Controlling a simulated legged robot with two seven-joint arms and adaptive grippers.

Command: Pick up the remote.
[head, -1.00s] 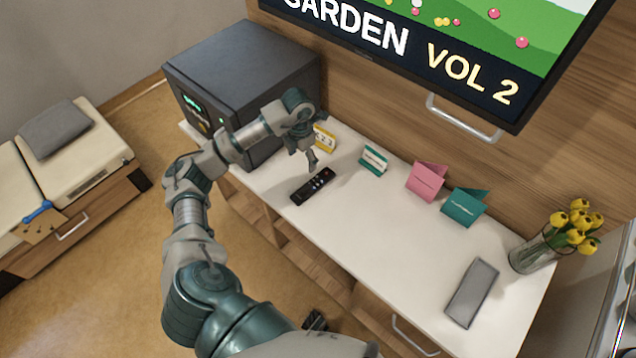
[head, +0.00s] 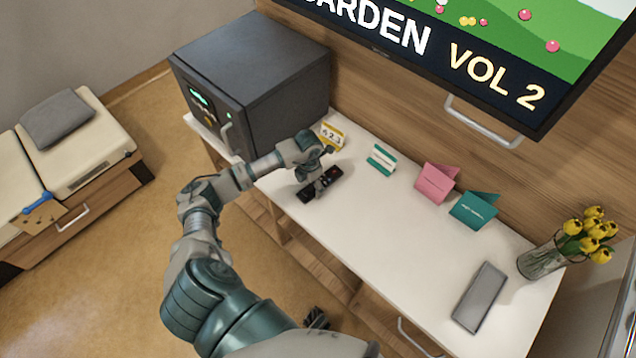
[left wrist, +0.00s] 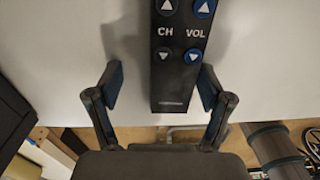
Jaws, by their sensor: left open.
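The black remote (head: 328,182) lies on the white shelf top (head: 400,250), near its front edge beside the dark grey box. My left gripper (head: 316,184) is over the remote in the head view and hides part of it. In the left wrist view the remote (left wrist: 181,60) runs down between the two open fingers of my left gripper (left wrist: 160,92), with its CH and VOL buttons facing up. A gap shows between the remote and the left finger; the right finger is close to its edge. My right gripper is not in view.
The dark grey box (head: 250,75) stands left of the remote. A yellow number card (head: 332,137), a small green-and-white card (head: 381,160), a pink card (head: 436,183) and a teal card (head: 474,210) stand behind. A grey slab (head: 480,297) and a tulip vase (head: 543,258) are at right.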

